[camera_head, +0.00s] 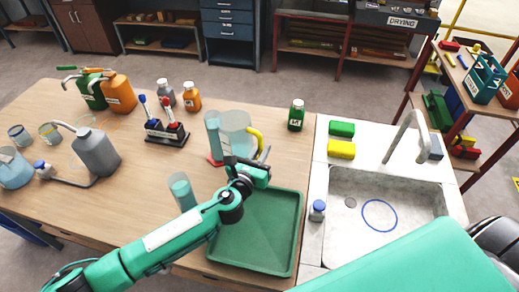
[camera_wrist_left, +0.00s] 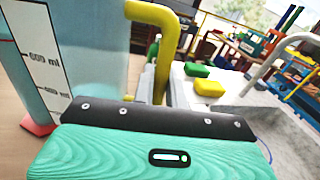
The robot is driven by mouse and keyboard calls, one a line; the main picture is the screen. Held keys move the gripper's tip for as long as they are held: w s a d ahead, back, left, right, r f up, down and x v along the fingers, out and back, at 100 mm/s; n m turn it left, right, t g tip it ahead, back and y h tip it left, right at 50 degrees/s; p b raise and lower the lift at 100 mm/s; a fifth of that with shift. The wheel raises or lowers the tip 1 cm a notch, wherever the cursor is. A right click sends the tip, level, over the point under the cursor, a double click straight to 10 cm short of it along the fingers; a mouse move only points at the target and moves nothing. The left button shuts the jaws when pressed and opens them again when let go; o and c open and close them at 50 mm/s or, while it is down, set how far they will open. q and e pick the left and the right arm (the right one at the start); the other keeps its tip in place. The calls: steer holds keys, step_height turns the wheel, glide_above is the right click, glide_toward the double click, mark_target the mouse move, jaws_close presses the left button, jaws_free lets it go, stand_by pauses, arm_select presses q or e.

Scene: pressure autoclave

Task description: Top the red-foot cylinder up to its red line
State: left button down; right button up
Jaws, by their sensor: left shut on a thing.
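The red-foot cylinder (camera_head: 212,134) stands upright on the bench, a clear bluish tube on a red foot. Its foot also shows at the left of the left wrist view (camera_wrist_left: 38,129). My right gripper is out of view.
A green tray (camera_head: 254,235) lies below my left gripper. Another clear cylinder (camera_head: 182,188) stands near my left forearm.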

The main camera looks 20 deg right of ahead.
arm_select(q)
steer(key=shift+f, duration=0.2)
steer(key=shift+s, duration=0.1)
step_height(320, 180, up, 3)
steer(key=p, duration=0.3)
stand_by(0.3)
